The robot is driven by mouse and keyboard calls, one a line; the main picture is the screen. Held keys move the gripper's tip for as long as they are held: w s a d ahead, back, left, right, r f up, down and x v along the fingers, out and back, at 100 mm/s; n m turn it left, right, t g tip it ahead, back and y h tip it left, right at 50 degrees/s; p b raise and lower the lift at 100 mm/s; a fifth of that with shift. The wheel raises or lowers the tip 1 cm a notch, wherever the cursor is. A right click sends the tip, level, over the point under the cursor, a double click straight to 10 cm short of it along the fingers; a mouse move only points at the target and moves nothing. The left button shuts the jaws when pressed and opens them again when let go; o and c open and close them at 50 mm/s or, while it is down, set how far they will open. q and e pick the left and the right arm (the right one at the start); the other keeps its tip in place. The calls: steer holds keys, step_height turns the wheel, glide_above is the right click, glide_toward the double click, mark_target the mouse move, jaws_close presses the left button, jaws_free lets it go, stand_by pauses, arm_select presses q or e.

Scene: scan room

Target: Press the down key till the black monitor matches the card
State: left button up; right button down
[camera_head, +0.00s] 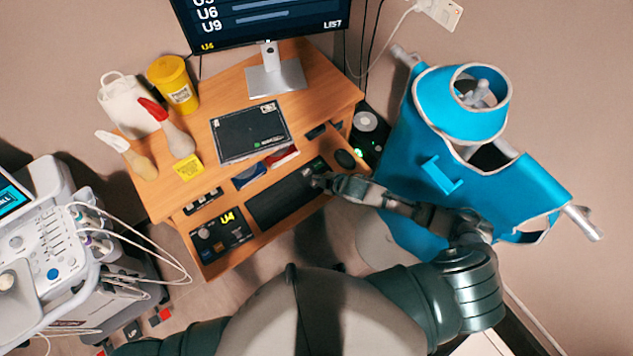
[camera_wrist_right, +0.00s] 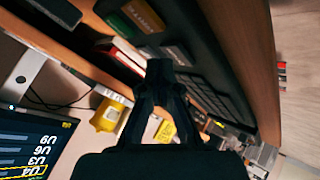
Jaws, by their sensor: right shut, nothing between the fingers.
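The black monitor (camera_head: 285,22) stands at the back of the desk, its top cut off. It shows rows ending in U6 and U9, "LIST" at lower right and a yellow U4 at lower left. In the wrist view the monitor (camera_wrist_right: 28,150) appears turned over, with a yellow box around one row. A dark card (camera_head: 208,240) with a yellow U4 lies at the left of the pulled-out tray. The black keyboard (camera_head: 275,203) lies beside it. My right gripper (camera_head: 318,181) is shut and empty over the keyboard's right end; contact is unclear. Its fingers (camera_wrist_right: 159,68) point towards the keyboard (camera_wrist_right: 205,95).
An ultrasound cart (camera_head: 45,235) stands left, a blue apron (camera_head: 440,185) right.

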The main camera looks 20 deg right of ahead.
steer(key=shift+d+f, duration=0.2)
steer(key=shift+f, duration=0.05)
steer(key=shift+a, duration=0.45)
steer(key=shift+d+f, duration=0.25)
steer(key=shift+d, duration=0.05)
steer(key=shift+f, duration=0.1)
arm_select(q)
steer(key=shift+d+f, duration=0.15)
steer(key=shift+d, duration=0.35)
arm_select(e)
steer(key=shift+a, duration=0.2)
steer(key=shift+a+r+p, duration=0.15)
steer(key=shift+r+p, duration=0.75)
arm_select(q)
steer(key=shift+w+a+r, duration=0.1)
steer(key=shift+a+r, duration=0.05)
steer(key=shift+r, duration=0.4)
steer(key=shift+w+a+r, duration=0.1)
steer(key=shift+a+r, duration=0.05)
steer(key=shift+r, duration=0.35)
